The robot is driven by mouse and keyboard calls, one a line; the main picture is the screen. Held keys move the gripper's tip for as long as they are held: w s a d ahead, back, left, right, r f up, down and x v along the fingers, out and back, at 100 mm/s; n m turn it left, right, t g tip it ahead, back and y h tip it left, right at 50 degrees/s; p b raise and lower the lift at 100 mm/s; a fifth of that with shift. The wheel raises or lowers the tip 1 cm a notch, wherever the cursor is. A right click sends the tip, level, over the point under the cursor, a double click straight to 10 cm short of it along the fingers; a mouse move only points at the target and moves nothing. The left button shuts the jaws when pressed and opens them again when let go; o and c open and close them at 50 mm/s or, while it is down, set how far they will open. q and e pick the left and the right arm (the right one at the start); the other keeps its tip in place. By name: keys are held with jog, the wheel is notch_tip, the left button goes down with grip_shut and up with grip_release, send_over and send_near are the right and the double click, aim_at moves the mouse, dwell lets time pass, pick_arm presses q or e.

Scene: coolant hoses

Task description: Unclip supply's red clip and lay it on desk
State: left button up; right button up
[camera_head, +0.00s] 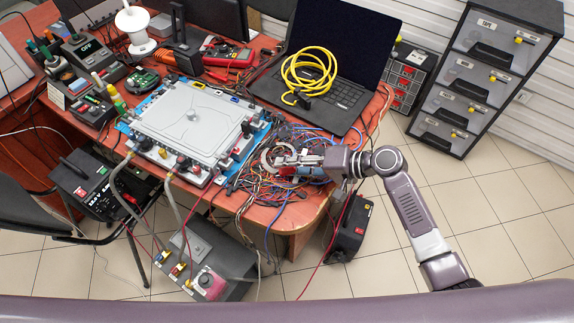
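A grey flat unit (192,117) lies on the red-brown desk (300,211), with small coloured fittings along its front and right edges. A small red part (196,169) sits at its front edge, beside a yellow one (163,153); I cannot tell which one is supply's clip. Grey hoses (172,203) run from this edge down to a box on the floor. My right gripper (272,158) is right of the unit, low over tangled wires. A small red patch shows by its fingers; whether it is held is unclear. My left gripper is out of view.
Tangled wires (262,195) cover the desk's front right. A laptop (340,95) with a yellow cable coil (309,72) stands behind. A red multimeter (228,53) lies at the back. A drawer cabinet (487,70) stands at right. Little bare desk shows at the front right corner.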

jog(key=v, duration=1.1)
dwell(0.3)
